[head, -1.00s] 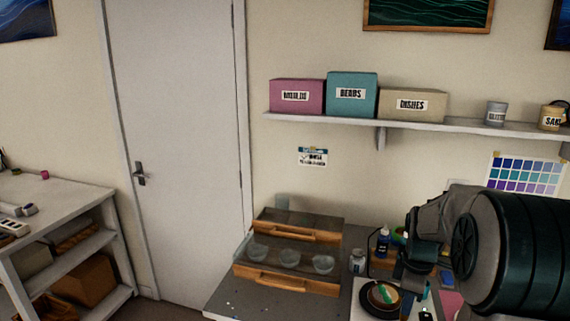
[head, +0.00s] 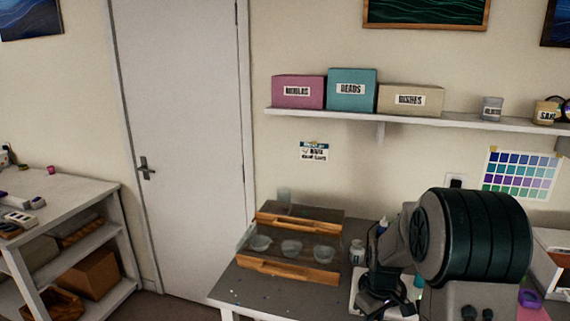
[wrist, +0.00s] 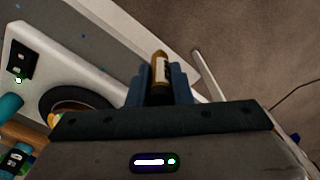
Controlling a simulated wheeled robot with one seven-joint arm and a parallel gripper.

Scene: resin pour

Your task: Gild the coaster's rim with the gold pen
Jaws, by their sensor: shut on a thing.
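In the wrist view my gripper (wrist: 159,88) is shut on the gold pen (wrist: 160,66), a gold-brown stick with a pale label, held between the blue fingers. A dark round disc (wrist: 50,101) lies left of the gripper on a white board (wrist: 90,66). Part of something orange-brown, perhaps the coaster, shows on the disc; my gripper body hides the rest. The pen is apart from it, over the board's edge side. In the head view my arm hides the coaster and the fingertips.
A small black device with a green light (wrist: 20,56) lies on the board. In the head view, a clear case with wooden edges (head: 290,273) holds several cups left of my arm. A white bottle (head: 357,252) stands close by. A shelf (head: 400,120) runs above.

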